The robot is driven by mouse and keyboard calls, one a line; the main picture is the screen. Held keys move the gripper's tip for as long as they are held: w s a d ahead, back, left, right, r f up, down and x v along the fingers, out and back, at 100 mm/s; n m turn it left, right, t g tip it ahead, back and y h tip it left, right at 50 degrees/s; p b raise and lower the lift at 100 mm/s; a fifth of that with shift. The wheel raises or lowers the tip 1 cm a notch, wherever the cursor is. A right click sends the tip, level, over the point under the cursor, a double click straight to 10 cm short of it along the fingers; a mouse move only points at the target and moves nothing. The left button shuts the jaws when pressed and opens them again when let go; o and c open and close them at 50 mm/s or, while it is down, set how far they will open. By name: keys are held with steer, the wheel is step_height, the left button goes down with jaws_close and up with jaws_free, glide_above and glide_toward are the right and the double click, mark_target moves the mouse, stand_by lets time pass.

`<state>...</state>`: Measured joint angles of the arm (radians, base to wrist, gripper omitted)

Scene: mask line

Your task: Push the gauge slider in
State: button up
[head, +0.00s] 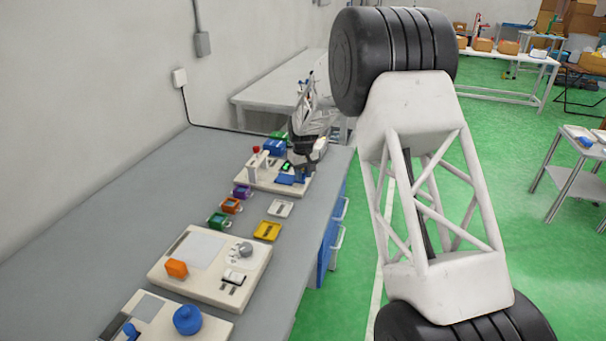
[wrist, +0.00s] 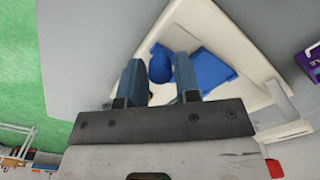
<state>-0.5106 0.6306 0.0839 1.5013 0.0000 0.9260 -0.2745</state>
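My gripper (wrist: 159,72) shows in the wrist view with its two dark blue fingers apart. It is over a cream base plate (wrist: 228,28) bearing a rounded blue part (wrist: 160,66) and a flat blue piece (wrist: 212,69). The rounded part appears between the fingers; I cannot tell whether either finger touches it. In the head view the arm's end is at the far cream station (head: 245,182), where a blue piece (head: 290,180) and a small green lit patch (head: 286,168) show. I cannot tell which part is the gauge slider; the arm partly hides this station.
Nearer on the grey bench (head: 130,215) are a cream board (head: 205,295) with an orange block (head: 176,268), and another board with a blue knob (head: 187,320). Small coloured trays, including a yellow one (head: 267,231), lie between stations. The bench's left side is clear.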

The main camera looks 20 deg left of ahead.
jaws_close()
steer(key=shift+a, duration=0.1)
steer(key=a, duration=1.1)
steer(key=shift+a, duration=0.15)
steer(key=shift+r, duration=0.1)
steer(key=shift+o, duration=2.2)
jaws_free()
